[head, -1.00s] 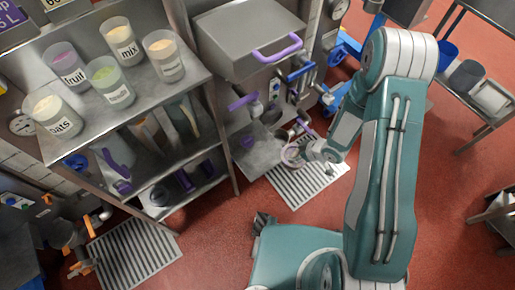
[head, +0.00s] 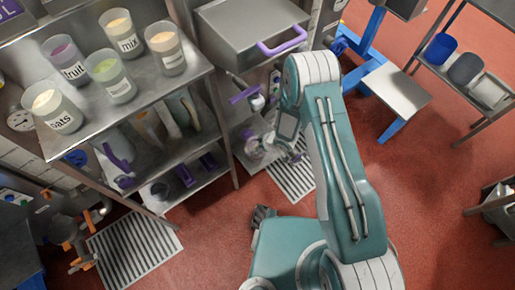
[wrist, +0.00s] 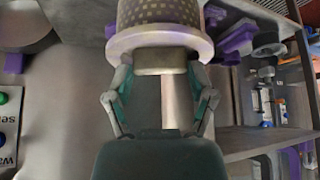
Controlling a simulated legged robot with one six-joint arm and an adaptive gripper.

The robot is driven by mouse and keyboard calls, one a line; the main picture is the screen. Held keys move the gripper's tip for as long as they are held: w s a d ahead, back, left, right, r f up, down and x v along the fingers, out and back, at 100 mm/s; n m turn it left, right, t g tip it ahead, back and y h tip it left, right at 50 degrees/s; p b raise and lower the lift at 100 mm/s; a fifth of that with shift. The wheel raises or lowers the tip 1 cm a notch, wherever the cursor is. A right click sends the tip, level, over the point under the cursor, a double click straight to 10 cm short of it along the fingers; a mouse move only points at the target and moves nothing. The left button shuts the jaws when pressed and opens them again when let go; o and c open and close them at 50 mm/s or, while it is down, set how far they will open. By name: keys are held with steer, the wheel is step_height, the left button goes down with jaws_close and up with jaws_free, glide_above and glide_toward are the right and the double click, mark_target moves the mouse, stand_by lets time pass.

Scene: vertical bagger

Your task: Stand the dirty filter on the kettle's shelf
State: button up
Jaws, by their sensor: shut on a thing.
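The dirty filter is a mesh cylinder (wrist: 165,14) with a wide pale flange, seen at the top of the wrist view. My gripper (wrist: 161,72) is shut on the filter's narrow neck below the flange. In the head view the filter (head: 256,146) is small and blurred, in front of the cabinet beside the rack. My gripper (head: 280,142) is beside it, partly hidden by my arm. I cannot make out the kettle for certain. Purple-handled items (head: 184,175) stand on the rack's low shelf, and a purple-handled jug (head: 118,158) on its middle shelf.
Labelled tubs (head: 110,77) of coloured contents fill much of the rack's top shelf (head: 165,92). A grey box (head: 250,25) with a purple handle is at the top middle. Floor grates (head: 135,245) lie below. A shelf with a blue bin (head: 441,50) stands right. Red floor is open between.

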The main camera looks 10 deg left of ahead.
step_height(320, 180, down, 4)
steer(key=shift+r, duration=0.25)
steer(key=o, duration=1.1)
steer(key=shift+a, duration=0.1)
steer(key=shift+o, duration=0.2)
steer(key=v, duration=1.2)
